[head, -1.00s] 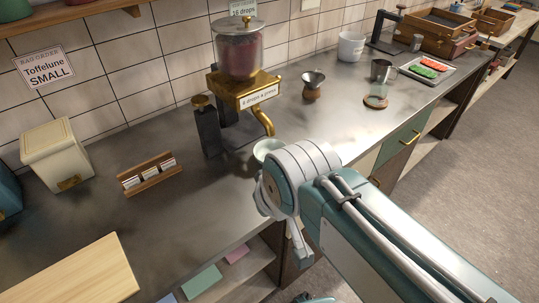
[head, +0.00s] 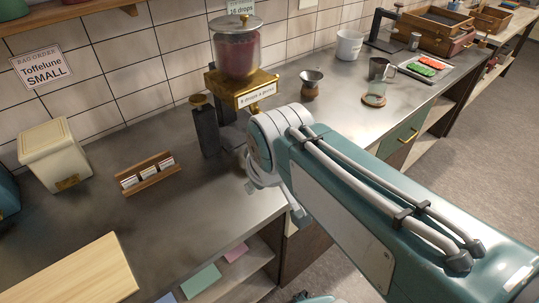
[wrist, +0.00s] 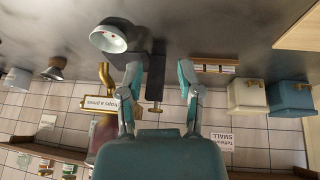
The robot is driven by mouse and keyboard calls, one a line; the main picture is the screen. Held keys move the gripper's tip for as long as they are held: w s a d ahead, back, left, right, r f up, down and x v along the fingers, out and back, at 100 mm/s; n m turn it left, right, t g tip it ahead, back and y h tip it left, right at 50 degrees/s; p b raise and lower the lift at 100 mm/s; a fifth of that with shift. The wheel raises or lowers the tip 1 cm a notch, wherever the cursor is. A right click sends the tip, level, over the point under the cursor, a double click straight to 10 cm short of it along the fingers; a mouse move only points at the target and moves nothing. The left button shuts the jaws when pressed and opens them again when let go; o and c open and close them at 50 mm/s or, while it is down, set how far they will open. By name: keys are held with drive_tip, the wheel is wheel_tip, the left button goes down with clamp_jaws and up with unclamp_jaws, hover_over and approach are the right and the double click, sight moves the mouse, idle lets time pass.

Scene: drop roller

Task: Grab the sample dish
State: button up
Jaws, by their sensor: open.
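The dish lies beyond the left finger and outside the gap. In the head view my arm hides the dish and most of the gripper.
The drop dispenser (head: 237,58) with its brass body stands by the wall, beside a dark post (head: 207,128). A card rack (head: 148,175), a cream bin (head: 54,153) and a wooden board (head: 75,275) are on the left. A funnel stand (head: 311,86) is farther right.

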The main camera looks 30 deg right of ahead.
drive_tip(key=w+d+f+n+g, duration=0.1)
drive_tip(key=w+d+f+n, duration=0.2)
drive_tip(key=w, duration=0.3)
drive_tip(key=w+d+f+n+h, duration=0.1)
drive_tip(key=w+d+f+n, duration=0.1)
drive_tip(key=w+d+f, duration=0.2)
drive_tip(key=w+d+f+n+g, duration=0.1)
drive_tip(key=w+d+f+n, duration=0.2)
drive_tip(key=w+f, duration=0.4)
drive_tip(key=shift+w+d+n+g+h, duration=0.15)
drive_tip(key=shift+w+d, duration=0.05)
drive_tip(key=shift+w, duration=0.5)
drive_tip(key=shift+w+d+n+g+h, duration=0.15)
drive_tip(key=shift+w+d, duration=0.05)
drive_tip(key=shift+w, duration=0.45)
drive_tip(key=shift+a+x, duration=0.15)
drive_tip(key=shift+x, duration=1.25)
drive_tip(key=shift+a+x, duration=0.2)
drive_tip(key=shift+x, duration=1.2)
drive_tip(key=shift+s, duration=0.15)
clamp_jaws()
